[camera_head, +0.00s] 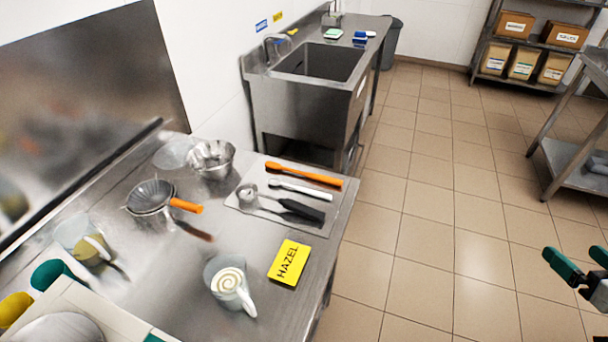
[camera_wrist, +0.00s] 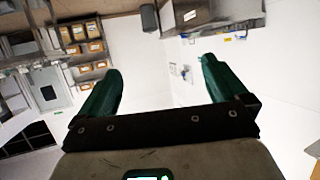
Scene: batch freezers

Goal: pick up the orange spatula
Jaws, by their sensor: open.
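The orange spatula (camera_head: 304,174) lies on a light mat (camera_head: 243,208) on the steel worktable. It is the farthest of the tools there, above a white-handled tool (camera_head: 300,190) and a black-handled tool (camera_head: 298,209). My gripper (camera_head: 583,262) is at the right edge of the head view, over the floor and well apart from the table. In the wrist view my gripper (camera_wrist: 158,88) has its green fingers spread, with nothing between them. The spatula cannot be made out in the wrist view.
The table also holds a yellow HAZEL sign (camera_head: 289,263), a cup (camera_head: 229,284), an orange-handled strainer (camera_head: 151,197) and a metal bowl (camera_head: 212,158). A sink (camera_head: 320,62) stands behind. A steel rack (camera_head: 575,165) is at right. The tiled floor (camera_head: 430,225) between is clear.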

